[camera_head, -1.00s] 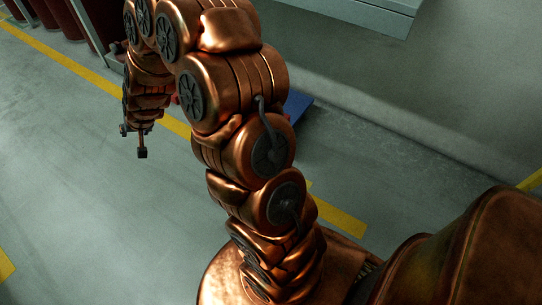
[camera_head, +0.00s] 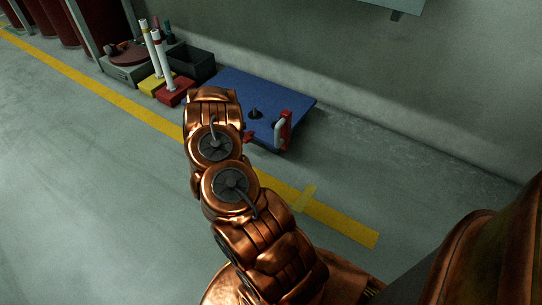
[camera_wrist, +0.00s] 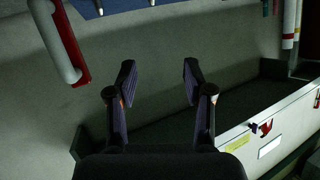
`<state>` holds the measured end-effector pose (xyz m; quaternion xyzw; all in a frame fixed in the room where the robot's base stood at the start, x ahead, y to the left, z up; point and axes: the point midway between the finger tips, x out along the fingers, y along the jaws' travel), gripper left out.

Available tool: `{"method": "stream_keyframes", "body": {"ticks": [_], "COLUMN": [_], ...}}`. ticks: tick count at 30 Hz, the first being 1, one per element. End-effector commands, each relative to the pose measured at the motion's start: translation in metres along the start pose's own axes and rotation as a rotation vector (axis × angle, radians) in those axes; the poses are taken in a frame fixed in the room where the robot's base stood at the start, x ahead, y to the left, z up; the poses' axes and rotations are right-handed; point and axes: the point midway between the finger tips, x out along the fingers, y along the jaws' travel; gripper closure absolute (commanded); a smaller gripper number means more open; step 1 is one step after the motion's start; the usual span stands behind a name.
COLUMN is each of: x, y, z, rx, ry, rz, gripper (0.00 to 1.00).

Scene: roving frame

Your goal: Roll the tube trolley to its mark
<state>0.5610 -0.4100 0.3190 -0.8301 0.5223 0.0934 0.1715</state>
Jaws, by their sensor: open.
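A blue flat-topped thing (camera_head: 262,88), which may be the tube trolley, stands by the wall in the head view. It has a dark knob on top and a pale handle (camera_head: 280,132) on a red bracket at its right end. A pale handle on a red bracket (camera_wrist: 72,45) also shows at upper left in the wrist view. A short pale yellow cross mark (camera_head: 303,199) lies on the floor line. My gripper (camera_wrist: 158,80) is open, its fingers apart with nothing between them. In the head view my arm hides the gripper and part of the blue thing.
Red and yellow blocks with white posts (camera_head: 164,60), a dark bin (camera_head: 192,62) and dark red cylinders (camera_head: 50,18) stand at upper left. A yellow line (camera_head: 100,84) crosses the floor. Floor at left is clear. A pale-fronted tray (camera_wrist: 278,128) shows at right in the wrist view.

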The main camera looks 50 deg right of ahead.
Motion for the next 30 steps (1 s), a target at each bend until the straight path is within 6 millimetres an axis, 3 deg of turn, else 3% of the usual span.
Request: {"method": "stream_keyframes", "body": {"ticks": [1, 6, 12, 16, 22, 30], "x": [0.013, 0.031, 0.035, 0.035, 0.039, 0.061], "y": [0.027, 0.098, 0.147, 0.159, 0.161, 0.165], "z": [0.017, 0.029, 0.033, 0.031, 0.027, 0.017], "rx": [-0.017, -0.077, -0.137, -0.154, -0.156, -0.156], "ry": [0.046, 0.203, 0.322, 0.357, 0.365, 0.366], "rz": [0.036, 0.130, 0.191, 0.205, 0.207, 0.207], "gripper": [0.48, 0.48, 0.48, 0.48, 0.48, 0.48]}}
